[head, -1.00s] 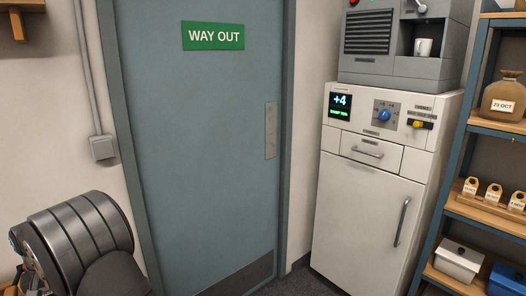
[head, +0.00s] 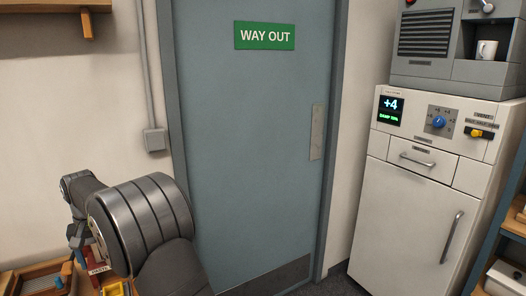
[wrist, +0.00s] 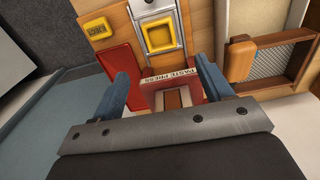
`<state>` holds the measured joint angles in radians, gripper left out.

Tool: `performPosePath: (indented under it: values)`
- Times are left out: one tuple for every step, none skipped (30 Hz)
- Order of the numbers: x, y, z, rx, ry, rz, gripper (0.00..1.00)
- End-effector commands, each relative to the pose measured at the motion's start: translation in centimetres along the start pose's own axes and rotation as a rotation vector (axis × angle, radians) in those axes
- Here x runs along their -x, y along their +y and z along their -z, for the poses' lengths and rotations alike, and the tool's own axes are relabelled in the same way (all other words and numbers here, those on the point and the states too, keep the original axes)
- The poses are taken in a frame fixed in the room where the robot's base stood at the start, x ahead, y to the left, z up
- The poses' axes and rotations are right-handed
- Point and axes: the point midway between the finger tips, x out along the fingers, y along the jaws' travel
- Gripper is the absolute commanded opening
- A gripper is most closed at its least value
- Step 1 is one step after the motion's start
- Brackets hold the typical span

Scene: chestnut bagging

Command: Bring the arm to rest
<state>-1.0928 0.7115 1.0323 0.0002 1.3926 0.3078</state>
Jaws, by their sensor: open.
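My gripper (wrist: 160,88) shows in the wrist view with its two blue fingers wide apart and nothing held between them. Beyond the fingers is a red paste press (wrist: 168,85) with a lettered top edge. I cannot tell how far the fingers are from it.
A wooden mesh-bottomed tray (wrist: 275,55) lies at right. A blue-grey door (head: 255,150) and a white fridge (head: 415,205) stand beyond the arm.

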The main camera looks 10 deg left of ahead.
Motion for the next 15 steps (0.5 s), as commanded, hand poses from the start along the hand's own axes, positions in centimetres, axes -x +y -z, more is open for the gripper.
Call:
performPosePath:
  values:
    - [-1.8,0.0,-0.1,0.0,-0.009,-0.003,0.72]
    - [-2.4,0.1,-0.2,0.0,-0.011,-0.003,0.72]
    - [-3.2,0.1,-0.1,0.0,-0.009,-0.003,0.72]
    - [-3.8,0.1,-0.2,0.0,-0.009,-0.003,0.72]
    - [-4.4,0.1,-0.1,0.0,-0.008,-0.002,0.72]
    - [-5.2,0.1,-0.2,0.0,-0.009,-0.003,0.72]
    - [-5.8,0.1,-0.1,0.0,-0.008,-0.002,0.72]
    - [-6.4,0.0,-0.1,0.0,-0.008,-0.002,0.72]
    - [-7.2,0.1,-0.2,0.0,-0.008,-0.002,0.72]
    - [-7.8,0.1,-0.2,0.0,-0.008,-0.002,0.72]
    - [-8.5,0.1,-0.2,0.0,-0.008,-0.002,0.72]
    - [-9.3,0.1,-0.1,0.0,-0.008,-0.002,0.72]
    - [-9.9,0.1,-0.2,0.0,-0.008,-0.002,0.72]
    - [-10.5,0.1,-0.2,0.0,-0.008,-0.002,0.72]
    - [-11.3,0.1,-0.2,0.0,-0.008,-0.002,0.72]
